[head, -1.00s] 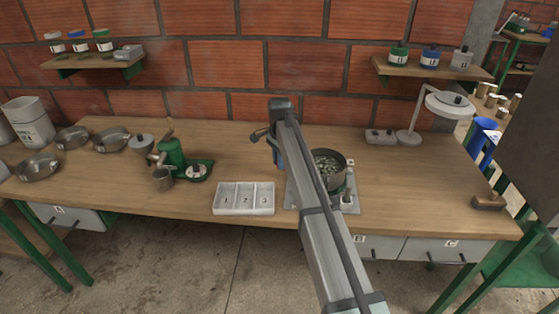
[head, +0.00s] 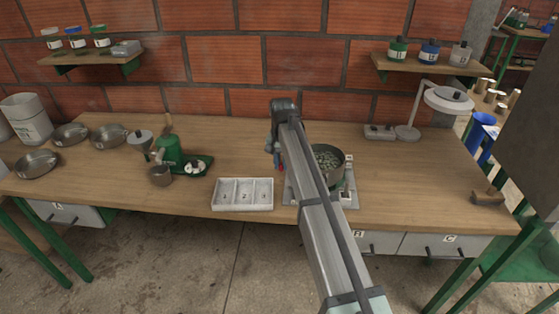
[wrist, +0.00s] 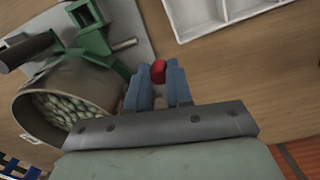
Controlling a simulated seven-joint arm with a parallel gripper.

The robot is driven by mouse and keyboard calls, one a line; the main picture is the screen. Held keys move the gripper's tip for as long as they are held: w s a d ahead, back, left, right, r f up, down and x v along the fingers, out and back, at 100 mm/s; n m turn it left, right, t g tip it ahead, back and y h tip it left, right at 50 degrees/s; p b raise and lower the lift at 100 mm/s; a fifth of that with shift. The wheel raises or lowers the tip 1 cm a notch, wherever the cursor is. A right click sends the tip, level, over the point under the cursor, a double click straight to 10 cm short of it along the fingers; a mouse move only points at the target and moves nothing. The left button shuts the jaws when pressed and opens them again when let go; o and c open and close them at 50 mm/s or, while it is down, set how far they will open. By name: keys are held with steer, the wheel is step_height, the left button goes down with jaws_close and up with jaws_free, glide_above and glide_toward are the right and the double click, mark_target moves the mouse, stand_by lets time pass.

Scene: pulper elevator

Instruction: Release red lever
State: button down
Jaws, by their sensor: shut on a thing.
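The red lever end (wrist: 158,72) shows in the wrist view as a small red knob between the tips of my blue fingers. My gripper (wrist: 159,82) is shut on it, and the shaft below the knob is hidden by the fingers. In the head view a bit of the red lever (head: 281,168) shows just below my gripper (head: 277,163), left of the pot. The green machine part (wrist: 98,40) on a grey plate lies beside the fingers in the wrist view.
A metal pot (wrist: 45,112) full of pale green beans stands close beside my fingers; it also shows in the head view (head: 343,168). A white three-compartment tray (head: 243,207) is to the left. A green grinder (head: 170,152) stands further left. Bare table lies behind.

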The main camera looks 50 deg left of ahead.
steer(key=d+n, duration=0.1)
steer(key=n, duration=0.1)
steer(key=d+n, duration=0.1)
steer(key=n, duration=0.1)
steer(key=shift+w+d+n, duration=0.1)
steer(key=shift+w+n, duration=0.1)
steer(key=shift+n, duration=0.1)
steer(key=shift+w+d+n, duration=0.3)
steer(key=shift+d+n, duration=0.1)
steer(key=shift+n, duration=0.75)
steer(key=shift+w+d+n, duration=0.25)
steer(key=shift+d+n, duration=0.15)
steer(key=shift+n, duration=0.75)
steer(key=c, duration=1)
jaws_free()
step_height(320, 180, up, 14)
steer(key=shift+f, duration=0.1)
